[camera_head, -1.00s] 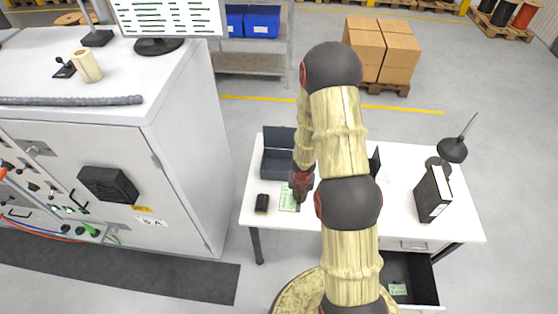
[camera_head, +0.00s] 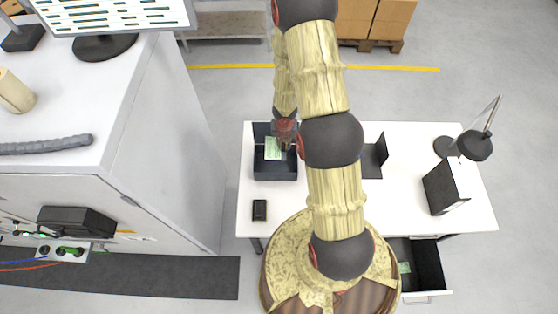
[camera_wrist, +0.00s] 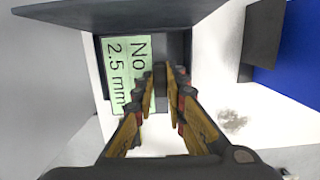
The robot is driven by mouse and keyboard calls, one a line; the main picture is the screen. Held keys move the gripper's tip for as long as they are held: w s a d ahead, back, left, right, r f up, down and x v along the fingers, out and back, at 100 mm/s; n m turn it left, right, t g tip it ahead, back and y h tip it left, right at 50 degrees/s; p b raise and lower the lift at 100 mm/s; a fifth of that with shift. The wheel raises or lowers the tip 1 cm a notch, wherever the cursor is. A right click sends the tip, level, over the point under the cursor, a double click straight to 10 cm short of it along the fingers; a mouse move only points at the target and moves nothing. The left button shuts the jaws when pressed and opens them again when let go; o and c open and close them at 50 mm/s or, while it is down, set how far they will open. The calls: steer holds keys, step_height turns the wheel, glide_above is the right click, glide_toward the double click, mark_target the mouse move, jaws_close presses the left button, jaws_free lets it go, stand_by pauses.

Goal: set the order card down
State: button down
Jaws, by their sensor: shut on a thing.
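The order card is a pale green sheet (camera_head: 273,148) with dark print; in the wrist view the card (camera_wrist: 126,76) reads "No" and "2.5 mm". My gripper (camera_head: 284,143) is shut on the card at its right side; the fingers (camera_wrist: 164,78) also show in the wrist view, with a dark piece between their tips. The card is over or inside a dark open box (camera_head: 275,173) at the left of the white table. I cannot tell whether it touches the box floor. The box's raised lid (camera_wrist: 120,12) shows in the wrist view.
A small black device (camera_head: 259,210) lies in front of the box. A dark stand (camera_head: 374,156), a black binder (camera_head: 446,187) and a lamp (camera_head: 475,146) are to the right. An open drawer (camera_head: 428,266) holds another green card (camera_head: 404,268). The white cabinet (camera_head: 165,140) stands left.

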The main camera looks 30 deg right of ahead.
step_height(320, 180, down, 16)
steer(key=b, duration=1.4)
steer(key=shift+f, duration=0.2)
steer(key=shift+f, duration=0.15)
steer(key=c, duration=1.8)
jaws_free()
steer(key=shift+s, duration=0.1)
